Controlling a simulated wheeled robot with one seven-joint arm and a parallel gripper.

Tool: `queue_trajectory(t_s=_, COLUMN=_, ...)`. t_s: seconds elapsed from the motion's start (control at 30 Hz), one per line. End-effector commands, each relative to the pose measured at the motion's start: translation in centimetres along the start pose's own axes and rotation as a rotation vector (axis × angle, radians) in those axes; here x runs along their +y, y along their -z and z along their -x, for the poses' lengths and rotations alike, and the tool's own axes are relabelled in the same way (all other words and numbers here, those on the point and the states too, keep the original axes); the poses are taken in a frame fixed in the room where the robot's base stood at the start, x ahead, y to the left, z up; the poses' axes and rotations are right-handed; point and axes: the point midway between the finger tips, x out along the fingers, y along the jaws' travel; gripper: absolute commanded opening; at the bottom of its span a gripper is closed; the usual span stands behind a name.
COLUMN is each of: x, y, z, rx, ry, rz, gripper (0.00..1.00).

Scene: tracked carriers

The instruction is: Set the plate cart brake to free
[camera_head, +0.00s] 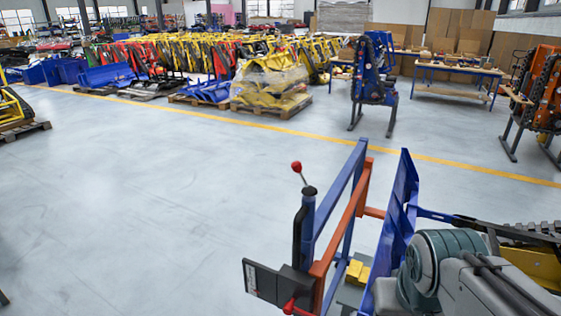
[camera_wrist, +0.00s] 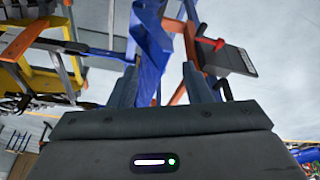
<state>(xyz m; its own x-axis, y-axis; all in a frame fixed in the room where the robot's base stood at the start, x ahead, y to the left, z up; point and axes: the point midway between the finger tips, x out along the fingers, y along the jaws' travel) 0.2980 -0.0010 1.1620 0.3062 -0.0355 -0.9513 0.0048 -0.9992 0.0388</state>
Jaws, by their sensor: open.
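The cart's blue and orange frame (camera_head: 338,225) stands at the bottom right of the head view. A lever with a red ball knob (camera_head: 297,167) tilts up from a dark post (camera_head: 305,228). A red handle (camera_head: 291,306) sits low by a dark box with a white label (camera_head: 264,282). In the wrist view the red handle (camera_wrist: 211,42) and dark box (camera_wrist: 230,60) show at upper right. No marking tells which lever is the brake, nor its setting. My gripper (camera_wrist: 158,68) is open, with a blue panel (camera_wrist: 150,45) beyond and between its fingers. It appears to hold nothing.
A tall blue panel (camera_head: 396,225) stands between the frame and my arm. A yellow block (camera_head: 357,271) lies low behind the frame. Clear grey floor (camera_head: 150,210) spreads to the left. Wrapped machines on pallets (camera_head: 270,85) and a workbench (camera_head: 455,72) stand far back.

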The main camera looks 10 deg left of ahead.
Motion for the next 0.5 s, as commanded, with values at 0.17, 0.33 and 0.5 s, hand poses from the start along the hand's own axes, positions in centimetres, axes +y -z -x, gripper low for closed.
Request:
queue_trajectory(t_s=0.17, x=-0.1, y=3.4, z=-1.6, rx=-0.065, ry=-0.166, rz=0.054, gripper=0.44)
queue_trajectory(t_s=0.33, x=-1.7, y=9.6, z=-2.7, rx=-0.020, ry=-0.428, rz=0.099, gripper=0.44)
queue_trajectory(t_s=0.5, x=-6.7, y=16.6, z=-2.8, rx=0.190, ry=-0.670, rz=0.108, gripper=0.44)
